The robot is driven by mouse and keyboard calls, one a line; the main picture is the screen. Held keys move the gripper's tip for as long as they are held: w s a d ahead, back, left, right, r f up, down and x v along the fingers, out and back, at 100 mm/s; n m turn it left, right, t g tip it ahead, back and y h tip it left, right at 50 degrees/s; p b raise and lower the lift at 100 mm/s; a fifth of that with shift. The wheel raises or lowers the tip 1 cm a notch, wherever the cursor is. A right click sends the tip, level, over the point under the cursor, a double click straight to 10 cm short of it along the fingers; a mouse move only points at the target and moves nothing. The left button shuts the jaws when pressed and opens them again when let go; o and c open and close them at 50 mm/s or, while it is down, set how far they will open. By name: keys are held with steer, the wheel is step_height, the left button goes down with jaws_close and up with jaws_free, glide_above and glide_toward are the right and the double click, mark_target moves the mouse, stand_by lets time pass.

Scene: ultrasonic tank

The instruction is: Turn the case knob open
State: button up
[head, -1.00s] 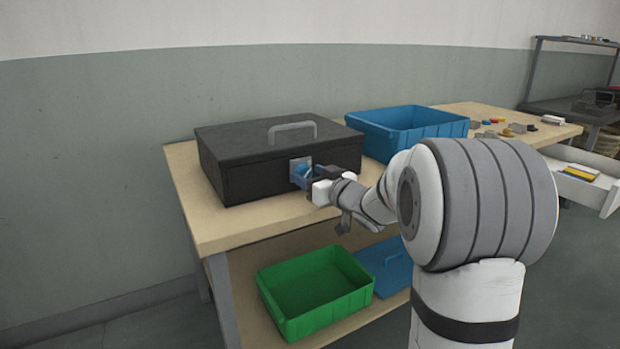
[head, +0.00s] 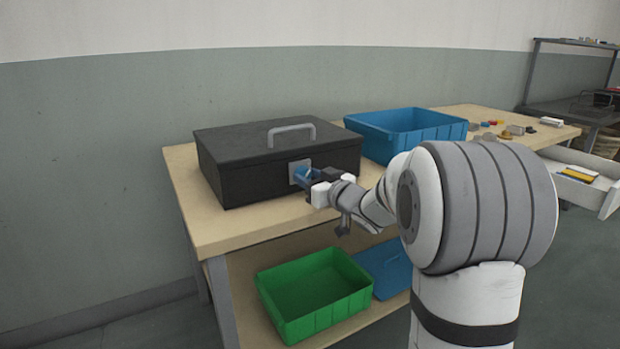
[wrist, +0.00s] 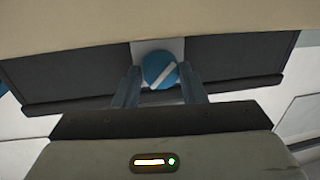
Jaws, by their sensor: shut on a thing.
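A black case (head: 245,172) with a grey carry handle (head: 291,127) sits shut on the wooden table. Its blue round knob (wrist: 158,70) is on a grey plate (head: 293,166) on the case's front. In the wrist view a pale stripe runs slanted across the knob's face, rising to the right. My gripper (wrist: 159,88) has one finger on each side of the knob and is shut on it. In the head view my gripper (head: 311,178) hides part of the knob.
A green bin (head: 318,303) and a blue lid or bin (head: 388,268) are on the lower shelf. An open drawer (head: 590,180) is at the far right. The table's front left is clear.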

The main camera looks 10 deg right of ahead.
steer(key=n, duration=0.3)
steer(key=shift+r+n, duration=0.1)
steer(key=shift+n, duration=0.3)
steer(key=shift+a+n+g+h+b, duration=0.1)
steer(key=shift+n+g+h+b, duration=0.4)
steer(key=shift+n, duration=1.6)
steer(key=o, duration=1)
